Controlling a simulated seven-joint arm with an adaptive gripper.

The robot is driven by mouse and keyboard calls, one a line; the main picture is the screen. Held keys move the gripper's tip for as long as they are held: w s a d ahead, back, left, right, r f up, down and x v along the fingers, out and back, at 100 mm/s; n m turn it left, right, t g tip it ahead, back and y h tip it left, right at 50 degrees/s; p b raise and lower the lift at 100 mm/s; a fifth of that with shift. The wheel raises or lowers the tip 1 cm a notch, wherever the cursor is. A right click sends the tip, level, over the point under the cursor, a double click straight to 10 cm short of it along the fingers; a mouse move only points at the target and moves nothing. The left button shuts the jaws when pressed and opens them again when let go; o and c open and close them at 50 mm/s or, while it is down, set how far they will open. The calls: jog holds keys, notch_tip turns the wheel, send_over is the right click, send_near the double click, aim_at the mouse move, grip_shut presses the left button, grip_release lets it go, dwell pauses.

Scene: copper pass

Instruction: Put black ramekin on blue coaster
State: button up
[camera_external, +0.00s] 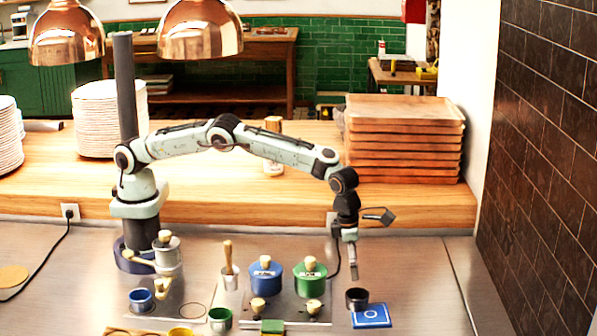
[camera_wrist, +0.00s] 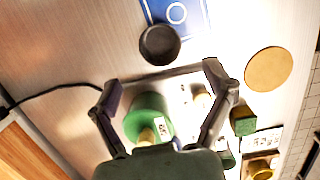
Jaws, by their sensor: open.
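The black ramekin (camera_external: 357,299) stands upright on the steel counter in the external view, at the back-left edge of the blue coaster (camera_external: 374,318). In the wrist view the ramekin (camera_wrist: 160,45) overlaps the near edge of the coaster (camera_wrist: 196,14), which has a white ring mark. I cannot tell whether the ramekin's base touches the coaster. My gripper (camera_external: 353,272) is above and just behind the ramekin, pointing down. In the wrist view its fingers (camera_wrist: 162,82) are spread and empty, with the ramekin beyond the tips.
A green lidded pot (camera_external: 309,279) and a blue lidded pot (camera_external: 266,277) stand left of my gripper. The green pot also shows in the wrist view (camera_wrist: 147,112). Small lidded jars and a green block (camera_external: 272,326) are nearby. The counter right of the coaster is clear.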

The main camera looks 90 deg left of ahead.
jog(key=s+a+r+n, duration=0.6)
jog(key=r+n, duration=0.3)
jog(key=s+a+r+n, duration=0.7)
jog(key=r+n, duration=0.1)
jog(key=r, duration=0.1)
jog(key=s+a+f+n+g, duration=0.1)
jog(key=s+a+n, duration=0.2)
jog(key=s+n, duration=0.7)
jog(key=s+a+f+n+g, duration=0.1)
jog(key=s+a+n, duration=0.3)
jog(key=s+n, duration=0.6)
jog(key=s+f, duration=0.1)
jog(key=s, duration=0.6)
jog(key=shift+a+y, duration=0.3)
jog(key=shift+y, duration=0.1)
